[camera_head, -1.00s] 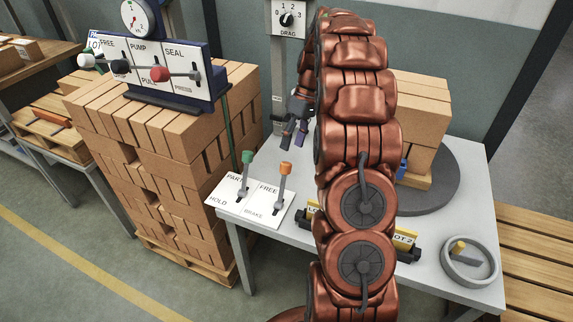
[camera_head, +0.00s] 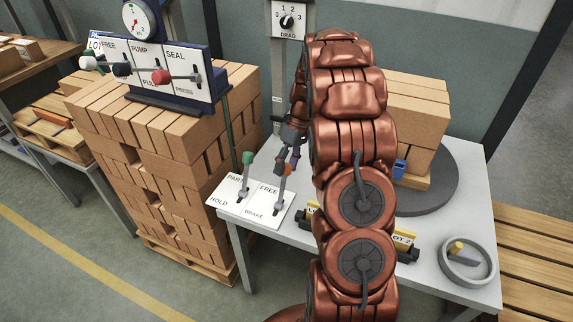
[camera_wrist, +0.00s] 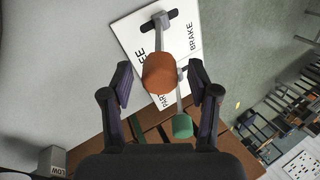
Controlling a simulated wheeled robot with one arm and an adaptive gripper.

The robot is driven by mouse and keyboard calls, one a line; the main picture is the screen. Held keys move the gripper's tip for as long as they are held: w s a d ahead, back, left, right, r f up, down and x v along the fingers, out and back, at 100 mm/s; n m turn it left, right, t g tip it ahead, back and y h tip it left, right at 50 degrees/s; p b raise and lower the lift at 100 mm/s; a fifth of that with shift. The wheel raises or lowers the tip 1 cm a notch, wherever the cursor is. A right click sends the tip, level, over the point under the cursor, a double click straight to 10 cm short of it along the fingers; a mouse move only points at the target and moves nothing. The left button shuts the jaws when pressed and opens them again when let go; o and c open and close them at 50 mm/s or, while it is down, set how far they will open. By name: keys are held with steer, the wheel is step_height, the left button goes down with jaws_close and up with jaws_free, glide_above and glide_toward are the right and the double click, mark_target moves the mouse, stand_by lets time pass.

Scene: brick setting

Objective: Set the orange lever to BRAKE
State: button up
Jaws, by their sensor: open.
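The orange lever (camera_head: 281,186) stands on a white panel (camera_head: 262,212) at the front left of the grey table, its shaft by the FREE label; BRAKE is printed at the panel's near edge. My gripper (camera_head: 288,166) is open, pointing down right at the lever's knob, partly covering it. In the wrist view, the orange knob (camera_wrist: 159,73) lies between the two spread fingers of my gripper (camera_wrist: 160,80), with space on both sides. The green lever (camera_head: 246,173) stands to the left on the PARK/HOLD panel; its knob also shows in the wrist view (camera_wrist: 182,126).
A brick stack (camera_head: 170,130) on a pallet stands left, topped by a blue and white control panel (camera_head: 150,69). A post with a DRAG dial (camera_head: 287,21) rises behind the table. A handwheel (camera_head: 468,262) sits at the table's right front.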

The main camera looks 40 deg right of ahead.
steer(key=shift+c, duration=0.2)
jaws_close()
stand_by(0.4)
